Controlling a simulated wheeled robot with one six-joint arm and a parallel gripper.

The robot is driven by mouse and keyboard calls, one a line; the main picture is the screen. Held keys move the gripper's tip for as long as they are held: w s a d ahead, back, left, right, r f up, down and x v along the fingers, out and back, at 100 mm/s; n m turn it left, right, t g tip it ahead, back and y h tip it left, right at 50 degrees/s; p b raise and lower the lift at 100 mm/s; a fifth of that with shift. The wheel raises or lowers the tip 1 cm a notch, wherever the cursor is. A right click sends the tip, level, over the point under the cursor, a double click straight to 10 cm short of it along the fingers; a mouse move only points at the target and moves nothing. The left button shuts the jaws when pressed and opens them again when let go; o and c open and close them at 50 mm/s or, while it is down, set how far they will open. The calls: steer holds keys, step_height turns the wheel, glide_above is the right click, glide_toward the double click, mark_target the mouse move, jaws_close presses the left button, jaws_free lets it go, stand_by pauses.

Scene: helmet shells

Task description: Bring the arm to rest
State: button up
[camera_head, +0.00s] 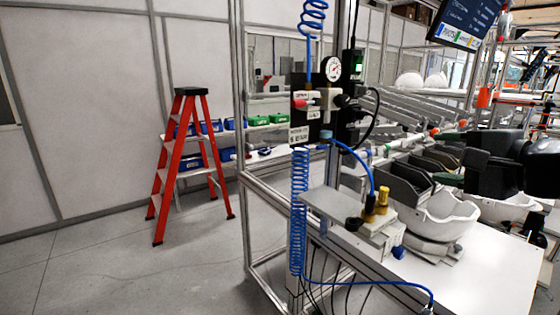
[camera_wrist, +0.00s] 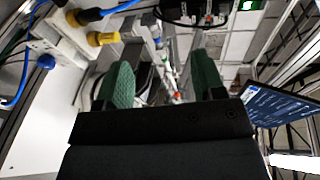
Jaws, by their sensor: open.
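My gripper (camera_head: 446,157) reaches in from the right in the head view, above the workbench and the helmet shells. In the wrist view my gripper (camera_wrist: 162,80) has its two green-padded fingers spread wide, with nothing between them. A white helmet shell (camera_head: 440,216) sits open side up on a fixture on the bench, below and left of the gripper. A second white shell (camera_head: 506,208) stands to its right, partly hidden by my arm. In the wrist view, a pale curved edge beside the left finger looks like a shell, mostly hidden.
The white bench top (camera_head: 460,272) is clear at the front. A fixture with yellow knobs (camera_head: 382,196) and blue hoses stands left of the shell. A post holds a gauge (camera_head: 333,68). A screen (camera_head: 465,20) hangs upper right. A red stepladder (camera_head: 184,165) stands on the floor left.

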step_height(320, 180, down, 21)
steer(key=s+a+n+g+h, duration=0.1)
steer(key=n+g+h, duration=0.25)
steer(key=g, duration=0.35)
steer(key=s+a+f+n+g+h, duration=0.1)
steer(key=s+a+f+n, duration=0.2)
steer(key=a+f+n, duration=0.2)
steer(key=s+a+f+n+g+h, duration=0.2)
steer(key=a+f+n, duration=0.3)
steer(key=f, duration=0.3)
steer(key=shift+s+a+g+p, duration=0.3)
steer(key=shift+s+a, duration=0.3)
steer(key=shift+s, duration=0.25)
